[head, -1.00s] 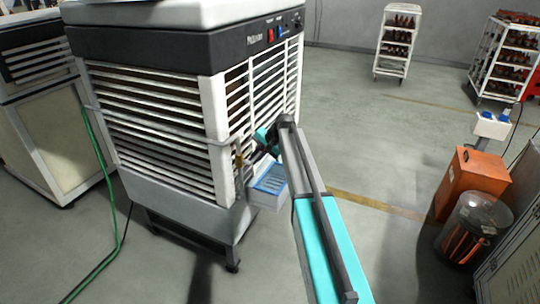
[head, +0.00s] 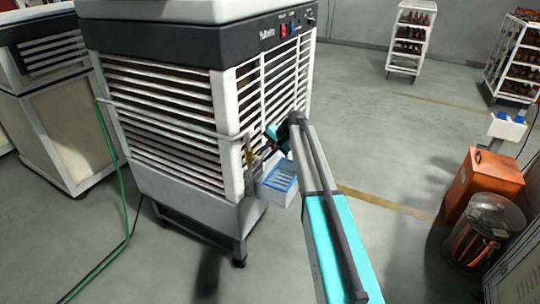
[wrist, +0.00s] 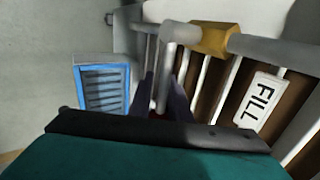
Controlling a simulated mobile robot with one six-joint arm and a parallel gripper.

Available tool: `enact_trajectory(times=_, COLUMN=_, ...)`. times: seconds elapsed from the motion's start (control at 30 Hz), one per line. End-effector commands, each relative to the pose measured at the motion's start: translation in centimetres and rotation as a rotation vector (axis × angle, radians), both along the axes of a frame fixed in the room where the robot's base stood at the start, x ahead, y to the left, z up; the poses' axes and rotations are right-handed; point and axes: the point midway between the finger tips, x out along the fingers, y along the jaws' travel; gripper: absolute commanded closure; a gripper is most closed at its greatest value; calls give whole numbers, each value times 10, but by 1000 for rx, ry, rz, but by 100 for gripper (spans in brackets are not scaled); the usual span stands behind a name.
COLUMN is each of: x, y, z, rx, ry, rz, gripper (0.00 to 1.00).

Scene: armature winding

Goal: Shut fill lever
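The air cooler (head: 175,120) stands at centre left with a grey fill pipe along its side. A brass valve (head: 249,153) sits on that pipe at the cooler's corner; its brass part (wrist: 213,38) shows at the top of the wrist view, above the FILL label (wrist: 259,100). My gripper (head: 277,137) is close beside the valve. In the wrist view, the dark fingers of my gripper (wrist: 164,95) stand a little apart, with a grey pipe piece (wrist: 165,75) seen between them. I cannot tell whether they touch it. The lever itself is not clearly visible, and a red bit shows low between the fingers.
A blue-rimmed tray (head: 278,180) hangs on the cooler just below my gripper and shows at left in the wrist view (wrist: 103,88). A green hose (head: 122,190) runs down the left. An orange box (head: 483,182) stands right. The floor between is clear.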

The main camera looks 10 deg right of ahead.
Motion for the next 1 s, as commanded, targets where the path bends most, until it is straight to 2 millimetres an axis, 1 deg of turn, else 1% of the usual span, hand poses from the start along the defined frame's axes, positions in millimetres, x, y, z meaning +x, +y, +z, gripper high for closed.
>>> enact_trajectory(times=0.27, x=-8, y=-10, z=17, rx=0, ry=-1, rz=-1, gripper=83)
enact_trajectory(times=0.8, x=-37, y=-47, z=86, rx=-1, ry=-3, rz=-3, gripper=83)
enact_trajectory(times=1.0, x=-45, y=-56, z=106, rx=-1, ry=-3, rz=-3, gripper=83)
